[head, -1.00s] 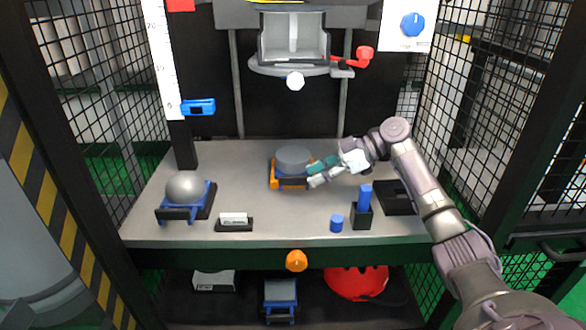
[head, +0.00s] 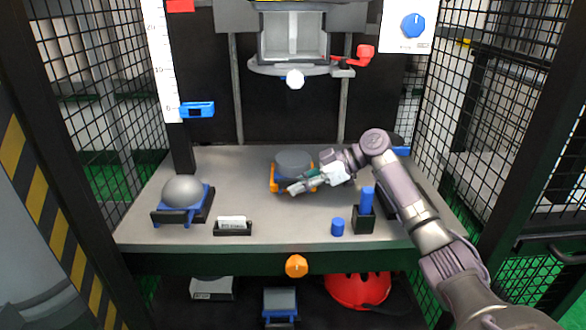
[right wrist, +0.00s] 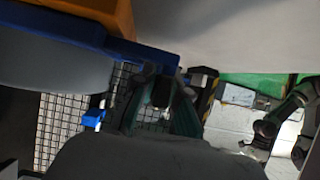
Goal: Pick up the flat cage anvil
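The flat cage anvil, a grey disc (head: 293,159) in a blue frame, sits in an orange cradle (head: 274,184) at the middle of the table. My right gripper (head: 304,181) is at its front right side, very close to it; whether they touch is unclear. In the right wrist view the anvil's grey disc (right wrist: 45,65) and blue frame (right wrist: 140,52) fill the upper left. The teal fingers of my right gripper (right wrist: 160,112) stand apart there, with a small dark part visible between them. My left gripper is out of view.
A domed grey anvil (head: 183,191) stands at left on the table (head: 270,225), near a small label holder (head: 232,226). A blue cylinder (head: 338,227) and a black holder (head: 363,220) with a blue peg stand front right. The drop head (head: 293,45) hangs above.

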